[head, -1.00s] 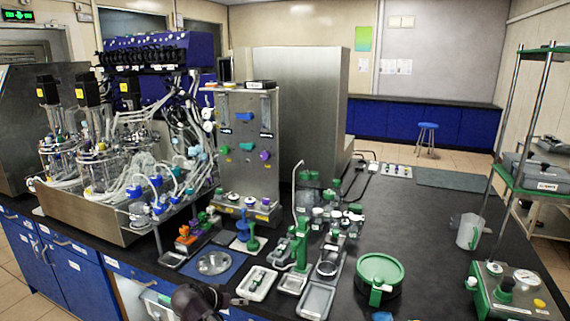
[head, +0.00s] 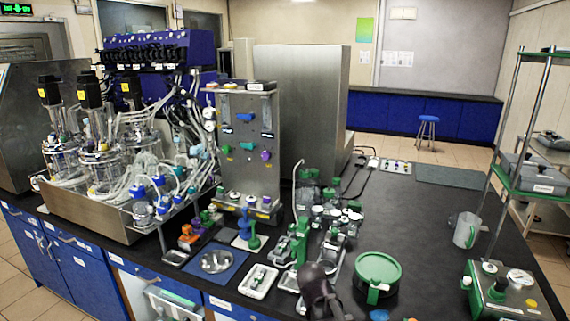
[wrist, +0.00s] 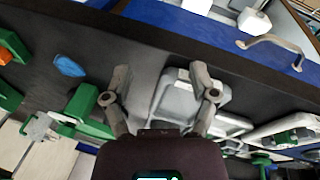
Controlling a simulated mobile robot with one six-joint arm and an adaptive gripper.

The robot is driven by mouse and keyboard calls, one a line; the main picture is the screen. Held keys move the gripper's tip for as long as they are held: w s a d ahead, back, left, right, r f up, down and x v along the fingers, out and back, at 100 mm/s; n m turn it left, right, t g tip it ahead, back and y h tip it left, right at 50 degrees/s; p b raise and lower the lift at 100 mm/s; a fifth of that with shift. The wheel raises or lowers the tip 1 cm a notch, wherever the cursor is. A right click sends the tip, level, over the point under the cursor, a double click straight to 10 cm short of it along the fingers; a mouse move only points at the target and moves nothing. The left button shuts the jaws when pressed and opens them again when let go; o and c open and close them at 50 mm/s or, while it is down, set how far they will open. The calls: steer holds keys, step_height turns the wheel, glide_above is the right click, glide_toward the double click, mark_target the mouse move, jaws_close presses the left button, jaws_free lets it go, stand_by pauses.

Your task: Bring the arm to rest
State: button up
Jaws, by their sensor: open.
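My gripper (wrist: 161,82) shows in the wrist view with its two fingers spread apart and nothing between them. It is above the dark bench top, near the blue-fronted bench edge. A pale tray (wrist: 178,108) lies below and partly behind the right finger, and I see no contact with it. In the head view a dark part of my arm stands at the bottom centre, over the front of the bench, and covers part of the small trays there. The fingers cannot be made out in that view.
The bench holds a green-lidded round vessel (head: 378,268), a white tray (head: 258,281), green-capped bottles (head: 309,178) and a steel panel (head: 247,145). Bioreactor vessels (head: 98,165) stand at the left. A green-and-steel device (head: 500,295) is at the right.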

steer(key=s+d+r+n+g+y+p, duration=0.1)
steer(key=s+d+y, duration=0.1)
steer(key=s+d, duration=0.2)
steer(key=shift+s+d+y, duration=0.35)
steer(key=shift+d+y, duration=0.05)
steer(key=shift+d, duration=0.7)
steer(key=shift+r, duration=0.1)
